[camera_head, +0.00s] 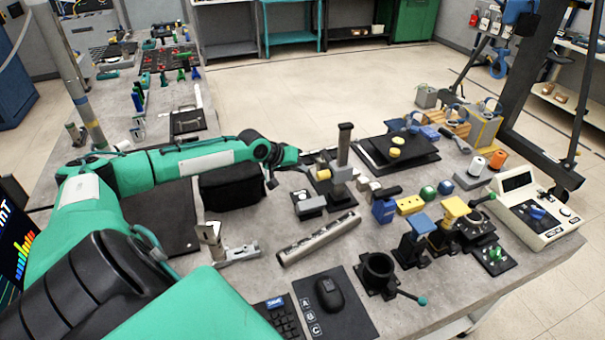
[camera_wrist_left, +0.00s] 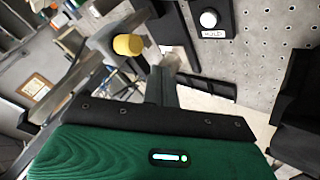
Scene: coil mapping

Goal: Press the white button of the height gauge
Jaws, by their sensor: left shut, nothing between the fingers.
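The height gauge (camera_head: 343,160) stands upright on the table, with a dark column, a grey body and a yellow knob (camera_head: 323,175). In the left wrist view its yellow knob (camera_wrist_left: 128,45) is at upper left. The round white button (camera_wrist_left: 208,18) sits on a dark panel at the top, above a small "HOLD" label. My left gripper (camera_head: 308,158) is shut and empty, just left of the gauge's column. Its fingers also show in the left wrist view (camera_wrist_left: 168,66), below and left of the button, seemingly apart from it. My right gripper is not in view.
A black case (camera_head: 232,187) lies below my left forearm. A metal cylinder (camera_head: 318,238) lies in front of the gauge, and a black plate (camera_head: 425,155) with yellow pieces is behind it to the right. Small fixtures crowd the right side.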

